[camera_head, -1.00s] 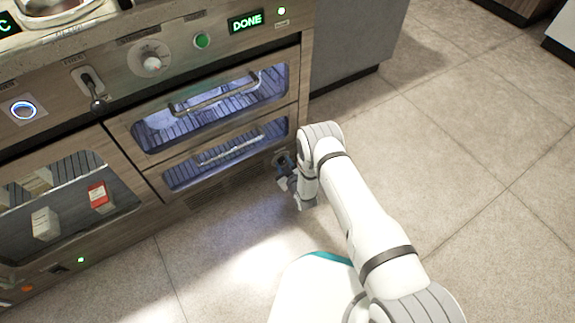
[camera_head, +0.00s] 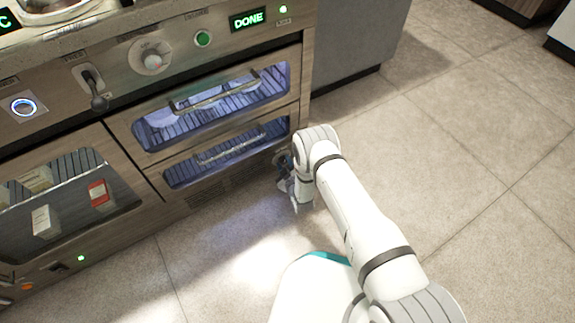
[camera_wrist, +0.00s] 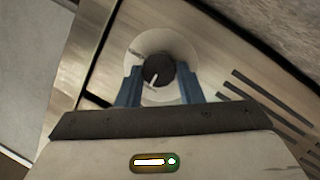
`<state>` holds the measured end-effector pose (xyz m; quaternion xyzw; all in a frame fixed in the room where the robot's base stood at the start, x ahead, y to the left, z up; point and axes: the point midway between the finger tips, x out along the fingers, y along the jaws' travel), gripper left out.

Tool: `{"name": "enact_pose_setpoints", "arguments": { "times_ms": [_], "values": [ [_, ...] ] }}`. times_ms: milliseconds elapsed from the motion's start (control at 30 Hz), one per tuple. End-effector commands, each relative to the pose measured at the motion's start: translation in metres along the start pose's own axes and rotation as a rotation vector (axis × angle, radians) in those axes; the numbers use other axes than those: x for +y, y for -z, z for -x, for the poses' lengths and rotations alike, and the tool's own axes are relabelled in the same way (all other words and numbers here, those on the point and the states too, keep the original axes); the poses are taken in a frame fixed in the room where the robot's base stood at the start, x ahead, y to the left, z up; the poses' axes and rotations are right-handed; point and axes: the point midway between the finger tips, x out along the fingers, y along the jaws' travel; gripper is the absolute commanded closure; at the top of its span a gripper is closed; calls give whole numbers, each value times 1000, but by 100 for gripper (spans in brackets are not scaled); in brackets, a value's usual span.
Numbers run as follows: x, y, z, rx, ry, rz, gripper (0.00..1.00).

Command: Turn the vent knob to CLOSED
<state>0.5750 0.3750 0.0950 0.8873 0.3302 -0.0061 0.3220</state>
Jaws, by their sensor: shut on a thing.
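The vent knob (camera_wrist: 158,71) is a dark round knob with a white pointer mark, set on a pale round dial plate (camera_wrist: 142,45) in the wrist view. My gripper (camera_wrist: 159,76) has its two blue fingers on either side of the knob and is shut on it. No lettering on the dial can be read. In the head view my gripper (camera_head: 288,182) is low at the right end of the oven front, beside the lower drawer, and largely hides the knob.
Vent slots (camera_wrist: 270,128) lie right of the knob in the wrist view. Above are two glass-fronted drawers with bar handles (camera_head: 213,92), another dial (camera_head: 152,60) and a DONE display (camera_head: 247,19). The tiled floor (camera_head: 450,150) to the right is clear.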

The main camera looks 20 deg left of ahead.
Motion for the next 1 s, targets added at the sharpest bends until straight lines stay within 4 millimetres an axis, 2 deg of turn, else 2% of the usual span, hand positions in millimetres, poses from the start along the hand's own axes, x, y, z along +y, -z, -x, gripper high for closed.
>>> {"name": "enact_pose_setpoints", "arguments": {
  "times_ms": [33, 67, 300, 533, 633, 1000],
  "values": [
    [-3, 0, 1, 0, 8, 1, 89],
    [-3, 0, 1, 0, 8, 1, 64],
    [-2, 0, 0, 0, 4, 0, 45],
    [0, 0, 1, -1, 2, 0, 45],
    [0, 1, 8, -2, 3, -1, 45],
    [0, 2, 67, -3, 4, 0, 45]
  ]
}}
